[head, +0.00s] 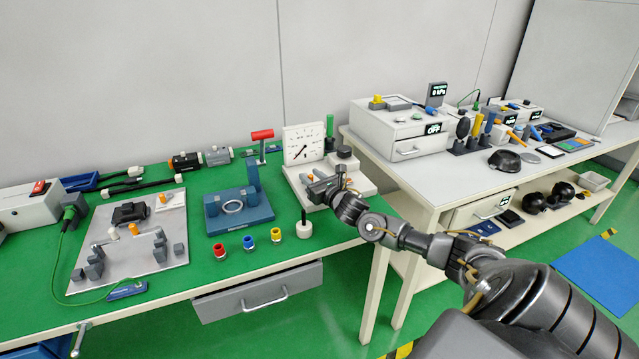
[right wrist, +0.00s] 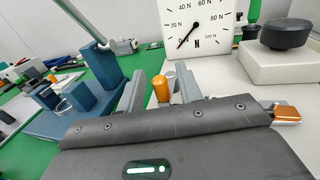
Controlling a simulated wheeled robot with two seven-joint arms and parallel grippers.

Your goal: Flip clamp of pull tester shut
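The pull tester has a white dial plate marked in N (head: 303,143) on a white base (head: 362,185) near the right end of the green bench. Its dial also shows in the right wrist view (right wrist: 196,25), with the needle low on the left. My right gripper (head: 318,186) is low over the base, in front of the dial. In the right wrist view the fingers of my right gripper (right wrist: 160,74) are apart. An orange cylinder (right wrist: 161,88), probably part of the clamp, shows between them, apparently untouched. Most of the clamp is hidden by my gripper. My left gripper is not in view.
Left of the tester stands a blue press (head: 240,210) with a red-handled lever (head: 262,134). A white round piece with a dark pin (head: 304,229) and small coloured cups (head: 248,236) lie in front. A black knob (right wrist: 287,33) on a white block is right of the dial.

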